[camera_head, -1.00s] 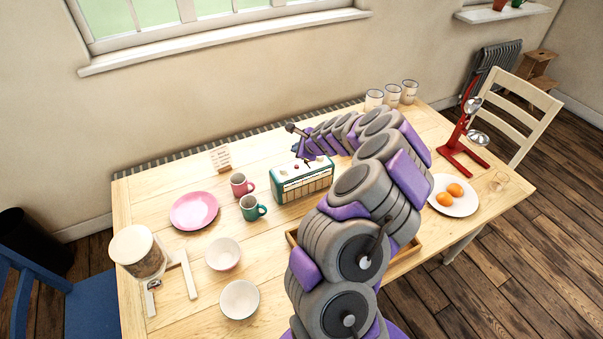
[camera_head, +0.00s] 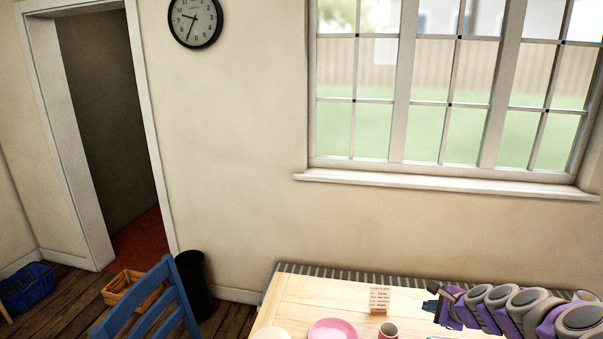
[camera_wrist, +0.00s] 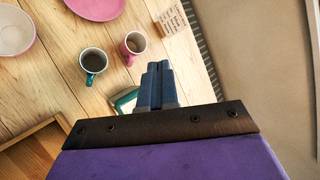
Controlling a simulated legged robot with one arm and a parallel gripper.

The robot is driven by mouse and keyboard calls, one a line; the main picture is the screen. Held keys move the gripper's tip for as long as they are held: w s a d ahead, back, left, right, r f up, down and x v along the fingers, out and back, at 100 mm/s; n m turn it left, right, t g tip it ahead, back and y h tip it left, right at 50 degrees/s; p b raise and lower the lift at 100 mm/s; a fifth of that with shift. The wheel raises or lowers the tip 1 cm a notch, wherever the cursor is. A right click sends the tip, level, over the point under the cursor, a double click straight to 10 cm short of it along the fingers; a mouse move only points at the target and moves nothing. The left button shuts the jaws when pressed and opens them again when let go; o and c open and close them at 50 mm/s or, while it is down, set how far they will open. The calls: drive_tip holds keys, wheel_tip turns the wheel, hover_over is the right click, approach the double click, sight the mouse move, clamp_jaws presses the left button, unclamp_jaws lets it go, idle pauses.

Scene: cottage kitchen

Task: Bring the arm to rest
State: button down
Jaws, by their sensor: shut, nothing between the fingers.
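My gripper (camera_wrist: 157,72) shows in the wrist view with its two dark blue-grey fingers together and nothing between them. In the head view my gripper (camera_head: 431,306) is at the lower right, at the left end of my purple and grey arm (camera_head: 515,308). The arm reaches in from the right edge over the table (camera_head: 300,293). The rest of the arm is out of view.
A pink mug (camera_wrist: 134,46), green mug (camera_wrist: 93,61), pink plate (camera_wrist: 97,6), white bowl (camera_wrist: 14,30) and small card stand (camera_head: 380,299) are near the gripper. A wooden tray edge (camera_wrist: 35,150) shows lower left. A blue chair (camera_head: 152,300) and black bin (camera_head: 193,284) stand left of the table.

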drive_tip(key=s+a+r+n+g+y, duration=0.15)
drive_tip(key=a+r+n, duration=0.25)
drive_tip(key=a, duration=0.4)
drive_tip(key=s+a+r+n+g+y, duration=0.1)
drive_tip(key=s+a+r+n, duration=0.25)
drive_tip(key=a, duration=0.45)
drive_tip(key=s+a+r+n+g, duration=0.3)
drive_tip(key=s+a+n, duration=0.3)
drive_tip(key=s+a, duration=0.4)
drive_tip(key=s+d+f+n+g+h, duration=0.1)
drive_tip(key=s+n+g+h, duration=0.4)
drive_tip(key=s, duration=2.3)
drive_tip(key=d+n, duration=0.1)
drive_tip(key=n, duration=0.2)
drive_tip(key=shift+s+f+n, duration=0.15)
drive_tip(key=shift+s+n, duration=0.2)
drive_tip(key=shift+s, duration=0.05)
